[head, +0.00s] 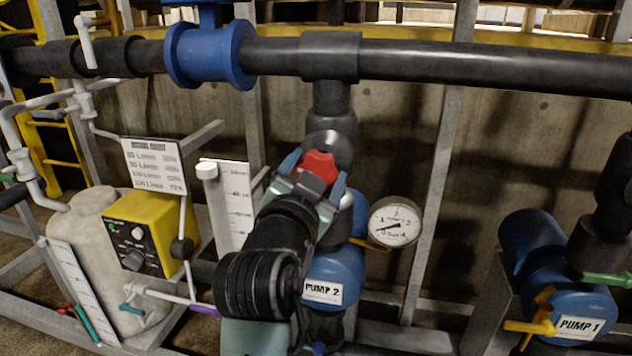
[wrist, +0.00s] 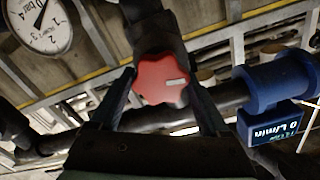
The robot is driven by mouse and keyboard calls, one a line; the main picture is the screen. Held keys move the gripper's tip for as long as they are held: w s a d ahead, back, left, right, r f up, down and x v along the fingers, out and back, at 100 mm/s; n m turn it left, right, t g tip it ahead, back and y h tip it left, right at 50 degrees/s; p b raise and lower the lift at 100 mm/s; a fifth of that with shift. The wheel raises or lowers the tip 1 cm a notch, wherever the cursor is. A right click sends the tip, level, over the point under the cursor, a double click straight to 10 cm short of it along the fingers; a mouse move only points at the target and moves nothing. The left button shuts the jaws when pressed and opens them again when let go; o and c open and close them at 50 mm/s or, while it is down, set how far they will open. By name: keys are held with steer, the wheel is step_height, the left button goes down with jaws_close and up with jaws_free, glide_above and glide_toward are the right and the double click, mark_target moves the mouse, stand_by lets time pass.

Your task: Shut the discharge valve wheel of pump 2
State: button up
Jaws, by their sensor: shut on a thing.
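The discharge valve wheel is a red, lobed handwheel (head: 319,165) on the black vertical pipe above pump 2. In the wrist view the red wheel (wrist: 162,79) sits between the two fingers, with a pale mark on its face. My gripper (head: 312,180) is shut on the wheel, one finger at each side. Pump 2 (head: 335,275) is blue with a "PUMP 2" label, and is partly hidden behind my arm.
A pressure gauge (head: 394,222) is right of pump 2. Pump 1 (head: 575,300) stands at the lower right. A black pipe (head: 480,65) with a blue flow meter (head: 210,54) crosses above. A yellow dosing unit (head: 150,232) stands at left.

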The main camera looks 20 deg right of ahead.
steer(key=m+b, duration=0.2)
steer(key=m, duration=0.1)
steer(key=shift+f+m, duration=0.25)
steer(key=shift+m, duration=0.05)
steer(key=m+b, duration=0.2)
steer(key=m, duration=0.2)
steer(key=shift+m+b, duration=0.3)
steer(key=m+b, duration=0.1)
steer(key=m, duration=0.2)
steer(key=shift+m+b, duration=1)
steer(key=shift+m, duration=1.1)
steer(key=shift+d, duration=0.1)
steer(key=o, duration=1.2)
steer(key=p+v, duration=0.1)
steer(key=v, duration=1.2)
steer(key=shift+p, duration=0.35)
